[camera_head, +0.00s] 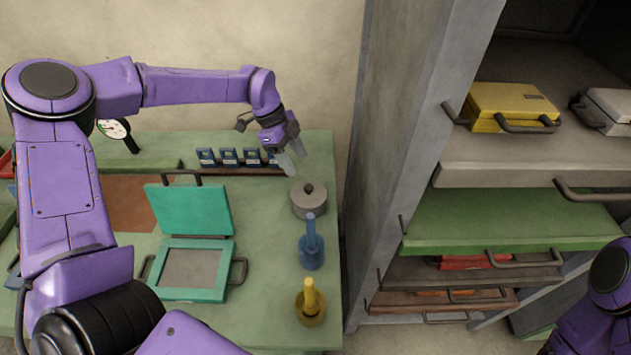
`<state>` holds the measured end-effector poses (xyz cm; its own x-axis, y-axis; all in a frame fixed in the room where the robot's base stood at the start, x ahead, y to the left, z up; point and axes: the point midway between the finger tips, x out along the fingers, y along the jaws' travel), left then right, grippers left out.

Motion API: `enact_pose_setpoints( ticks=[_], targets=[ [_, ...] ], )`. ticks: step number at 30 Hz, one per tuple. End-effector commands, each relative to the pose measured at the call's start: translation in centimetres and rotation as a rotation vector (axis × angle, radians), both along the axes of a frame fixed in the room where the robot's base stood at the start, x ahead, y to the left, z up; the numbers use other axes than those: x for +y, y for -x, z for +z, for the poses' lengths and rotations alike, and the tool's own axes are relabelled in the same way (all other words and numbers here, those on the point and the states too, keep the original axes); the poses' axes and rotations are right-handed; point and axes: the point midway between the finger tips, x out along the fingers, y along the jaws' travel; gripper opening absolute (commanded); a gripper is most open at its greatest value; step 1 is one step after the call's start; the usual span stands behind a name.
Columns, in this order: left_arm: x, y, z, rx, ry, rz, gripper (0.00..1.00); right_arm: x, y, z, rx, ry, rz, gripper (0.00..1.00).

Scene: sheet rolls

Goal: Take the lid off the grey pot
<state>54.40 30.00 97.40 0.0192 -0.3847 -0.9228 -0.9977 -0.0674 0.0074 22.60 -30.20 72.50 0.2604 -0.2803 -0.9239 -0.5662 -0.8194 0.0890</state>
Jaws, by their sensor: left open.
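The grey pot (309,205) stands upright on the right part of the green table. Its grey lid (309,189) with a dark round knob is on top of it. My left gripper (293,160) is open and empty, just above and behind the pot, with its fingers pointing down towards the lid. It appears apart from the lid. Part of my right arm shows at the lower right edge; its gripper is out of view.
A blue item (311,248) and a yellow item (310,303) stand in front of the pot. An open teal case (192,268) lies to the left. Several small blue boxes (229,157) line the back. A grey shelf unit (400,130) stands right of the table.

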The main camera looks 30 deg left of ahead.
Motion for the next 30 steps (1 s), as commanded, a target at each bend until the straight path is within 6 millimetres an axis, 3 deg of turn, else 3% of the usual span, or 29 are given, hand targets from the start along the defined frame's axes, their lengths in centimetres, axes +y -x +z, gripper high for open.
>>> enact_pose_setpoints(
  ticks=[15, 22, 23, 27, 28, 30],
  targets=[
    [-3.6, -0.5, -7.4, 0.008, -0.003, -0.008, 0.55, 0.0, 0.0, 3.5, 0.000, 0.000, 0.000, 0.43],
    [-3.8, -0.6, -8.0, 0.004, -0.003, -0.010, 0.55, 0.0, 0.0, 3.4, 0.001, -0.001, 0.000, 0.43],
    [-3.8, -0.6, -8.0, 0.004, -0.004, -0.010, 0.52, 0.0, 0.0, 3.4, 0.001, -0.001, 0.000, 0.43],
    [-3.8, -0.6, -7.9, 0.004, -0.003, -0.010, 0.06, 0.0, 0.0, 3.4, 0.001, -0.001, 0.000, 0.43],
    [-3.8, -0.6, -7.9, 0.003, -0.003, -0.011, 0.00, 0.0, 0.0, 3.4, 0.001, -0.001, 0.000, 0.43],
    [-3.8, -0.6, -7.9, 0.003, -0.004, -0.011, 0.00, 0.0, 0.0, 3.4, 0.001, -0.001, 0.000, 0.43]
  ],
)
